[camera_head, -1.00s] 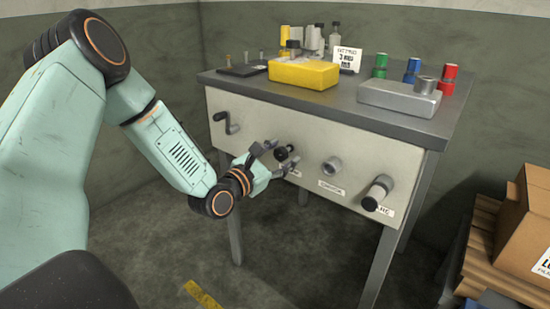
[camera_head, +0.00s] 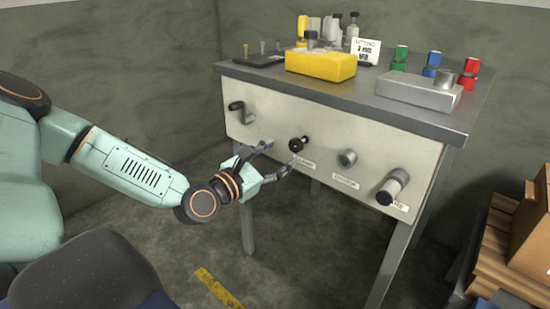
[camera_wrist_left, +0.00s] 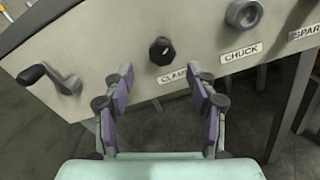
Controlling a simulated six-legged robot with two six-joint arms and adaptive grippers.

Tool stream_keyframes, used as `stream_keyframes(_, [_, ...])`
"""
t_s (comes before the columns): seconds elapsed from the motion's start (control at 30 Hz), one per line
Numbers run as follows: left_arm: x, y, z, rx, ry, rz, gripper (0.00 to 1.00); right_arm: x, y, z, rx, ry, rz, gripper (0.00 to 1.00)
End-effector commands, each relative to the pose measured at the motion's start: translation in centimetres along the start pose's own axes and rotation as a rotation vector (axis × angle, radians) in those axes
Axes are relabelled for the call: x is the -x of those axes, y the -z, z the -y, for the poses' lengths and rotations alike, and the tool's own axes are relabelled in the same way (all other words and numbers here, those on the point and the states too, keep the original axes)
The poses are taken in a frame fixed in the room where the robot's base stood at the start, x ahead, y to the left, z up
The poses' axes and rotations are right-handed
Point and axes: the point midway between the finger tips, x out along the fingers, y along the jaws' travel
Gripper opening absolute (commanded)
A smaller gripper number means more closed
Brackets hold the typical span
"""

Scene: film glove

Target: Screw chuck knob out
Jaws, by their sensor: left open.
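The chuck knob (camera_head: 347,158) is a grey round knob on the pale front panel, above a label that reads CHUCK in the left wrist view, where the knob (camera_wrist_left: 245,13) shows at the top right. My left gripper (camera_head: 279,157) is open and empty in front of the panel, left of the chuck knob. In the left wrist view its two fingers (camera_wrist_left: 162,86) stand apart below the black clamp knob (camera_wrist_left: 162,51), with a gap to it. The clamp knob also shows in the head view (camera_head: 298,144). My right gripper is not in view.
A crank handle (camera_head: 238,112) and a spare knob (camera_head: 392,187) jut from the panel (camera_head: 325,125). The bench top (camera_head: 385,112) holds a yellow block (camera_head: 320,65), a grey block (camera_head: 420,92) and coloured pieces. Cardboard boxes (camera_head: 533,225) stand on wood at the right.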

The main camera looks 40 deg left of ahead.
Motion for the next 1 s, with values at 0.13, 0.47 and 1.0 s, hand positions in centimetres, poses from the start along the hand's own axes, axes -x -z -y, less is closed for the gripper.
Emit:
stream_keyframes(0.13, [0.3, -0.1, 0.1, 0.003, 0.0, 0.005, 0.58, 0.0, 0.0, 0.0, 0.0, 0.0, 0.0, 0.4])
stream_keyframes(0.47, [0.4, -0.2, 0.2, 0.0, 0.003, 0.006, 0.58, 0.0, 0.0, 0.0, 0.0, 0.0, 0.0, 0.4])
stream_keyframes(1.0, [2.6, 3.3, 3.4, -0.397, 0.192, -0.154, 0.58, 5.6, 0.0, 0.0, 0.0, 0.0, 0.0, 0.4])
